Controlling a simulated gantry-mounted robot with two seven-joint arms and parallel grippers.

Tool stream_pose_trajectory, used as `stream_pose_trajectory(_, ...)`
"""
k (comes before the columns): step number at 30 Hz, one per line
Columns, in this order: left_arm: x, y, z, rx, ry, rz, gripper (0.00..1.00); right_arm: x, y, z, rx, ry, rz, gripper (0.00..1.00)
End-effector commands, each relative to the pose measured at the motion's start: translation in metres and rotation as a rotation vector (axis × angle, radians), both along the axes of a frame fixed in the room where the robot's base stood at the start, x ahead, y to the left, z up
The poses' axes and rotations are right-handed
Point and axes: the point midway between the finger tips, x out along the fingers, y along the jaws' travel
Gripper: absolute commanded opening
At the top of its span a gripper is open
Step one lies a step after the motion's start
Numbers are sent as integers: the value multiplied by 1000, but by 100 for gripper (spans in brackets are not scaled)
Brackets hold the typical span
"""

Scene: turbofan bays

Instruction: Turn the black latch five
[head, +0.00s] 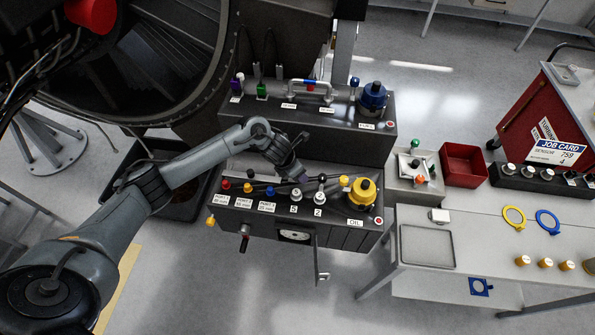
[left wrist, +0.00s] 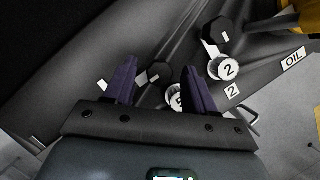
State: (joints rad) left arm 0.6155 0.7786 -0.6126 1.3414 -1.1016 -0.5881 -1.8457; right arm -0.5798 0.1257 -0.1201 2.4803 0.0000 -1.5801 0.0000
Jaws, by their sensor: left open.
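Latch five (head: 297,194) is on the front panel of the dark bay, above a label reading 5. In the left wrist view its white disc marked 5 (left wrist: 174,98) is partly hidden by a finger, and its black knob (left wrist: 158,73) shows between the two fingers. My left gripper (head: 299,174) is just above latch five in the head view. In the left wrist view the left gripper (left wrist: 158,66) has its fingers apart, one each side of the black knob; I cannot tell whether they touch it. My right gripper is not in view.
Latch two (left wrist: 228,68), with a black knob, stands close to the right. A yellow oil cap (head: 362,192) is further right. Small colored knobs (head: 248,187) line the panel's left. A raised bay with a blue cap (head: 374,96) stands behind. A white table (head: 480,245) is right.

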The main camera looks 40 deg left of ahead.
Motion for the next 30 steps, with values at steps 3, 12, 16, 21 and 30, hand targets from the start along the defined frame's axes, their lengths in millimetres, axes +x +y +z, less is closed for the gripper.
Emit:
stream_pose_trajectory(3, 0, 0, 0, 0, 0, 0, 52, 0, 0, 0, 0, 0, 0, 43)
stream_pose_trajectory(12, 0, 0, 0, 0, 0, 0, 6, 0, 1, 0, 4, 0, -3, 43)
stream_pose_trajectory(16, 0, 0, 1, 0, 0, 1, 0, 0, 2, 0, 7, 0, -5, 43)
stream_pose_trajectory(21, 0, 0, 1, 1, 0, 21, 0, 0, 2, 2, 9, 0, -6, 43)
stream_pose_trajectory(30, 0, -1, 3, 0, 0, 172, 0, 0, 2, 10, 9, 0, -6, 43)
